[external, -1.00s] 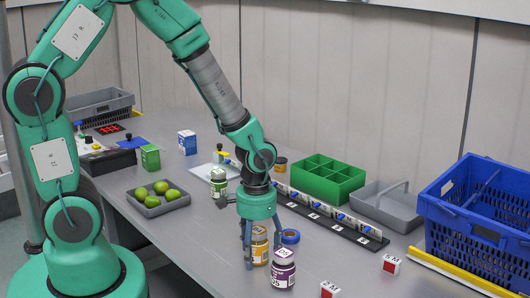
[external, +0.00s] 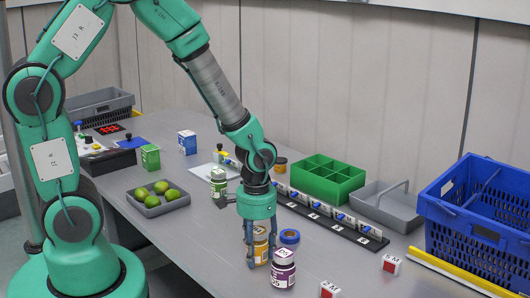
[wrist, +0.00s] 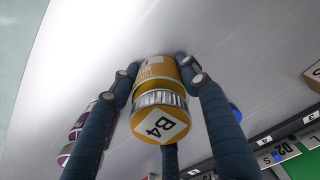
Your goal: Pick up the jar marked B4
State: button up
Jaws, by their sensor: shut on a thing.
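The yellow jar marked B4 (wrist: 160,98) stands between my fingers in the wrist view, with its white lid label facing the camera. In the external view the same jar (external: 261,246) is upright on the grey table, partly hidden by a finger. My gripper (external: 259,262) points down with its fingers closed around the jar's sides. In the wrist view the fingers of my gripper (wrist: 160,80) press on it from left and right. I cannot see any gap between the jar and the table.
A purple jar (external: 283,270) stands close beside the yellow one, on its right. A blue tape roll (external: 290,236) lies just behind. A green-labelled jar (external: 218,185), a rack of boxes (external: 335,222) and a green divided bin (external: 326,178) are farther back.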

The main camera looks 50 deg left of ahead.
aim_at(257, 230)
jog(key=shift+r, duration=0.15)
jog(key=shift+r, duration=0.6)
notch_tip(257, 230, up, 2)
jog(key=shift+r+p, duration=0.15)
jog(key=shift+p, duration=0.5)
jog(key=s+a, duration=0.1)
jog(key=s, duration=0.4)
jog(key=s+a+p, duration=0.1)
jog(key=s, duration=0.4)
jog(key=s+a+r+p, duration=0.1)
jog(key=s+a, duration=0.1)
jog(key=s, duration=0.3)
jog(key=shift+s+r, duration=0.1)
jog(key=shift+s, duration=0.15)
